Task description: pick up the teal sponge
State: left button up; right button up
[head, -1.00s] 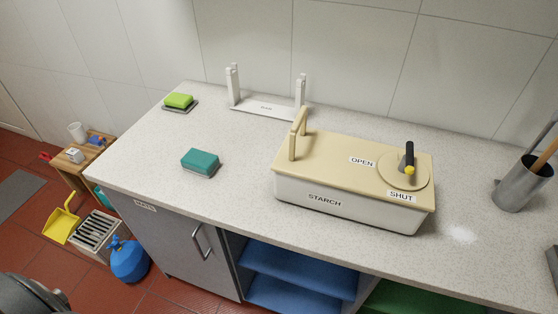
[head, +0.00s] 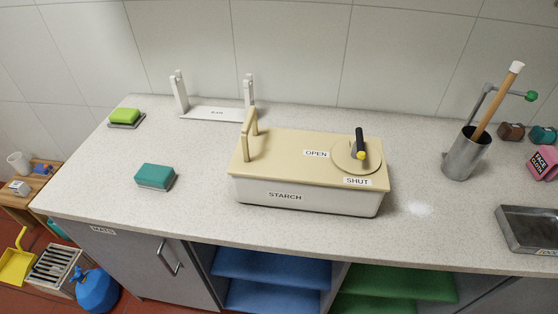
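The teal sponge (head: 155,175) lies flat on the left part of the speckled countertop (head: 215,222), with a grey layer showing along its lower edge. It stands clear of other objects, left of the cream starch box. Neither of my grippers shows in the head view now, so I cannot see their state or what they hold.
The starch box (head: 300,197) has a tall handle and a round dial. A green sponge (head: 125,115) lies behind the teal one, near a white rack (head: 217,113). A metal cup (head: 467,155) and a metal tray (head: 530,235) stand right. The counter around the teal sponge is clear.

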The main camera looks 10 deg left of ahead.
aim_at(160, 178)
jog(key=j+z, duration=0.15)
jog(key=j, duration=0.65)
jog(key=k+j+z, duration=0.15)
jog(key=j, duration=0.6)
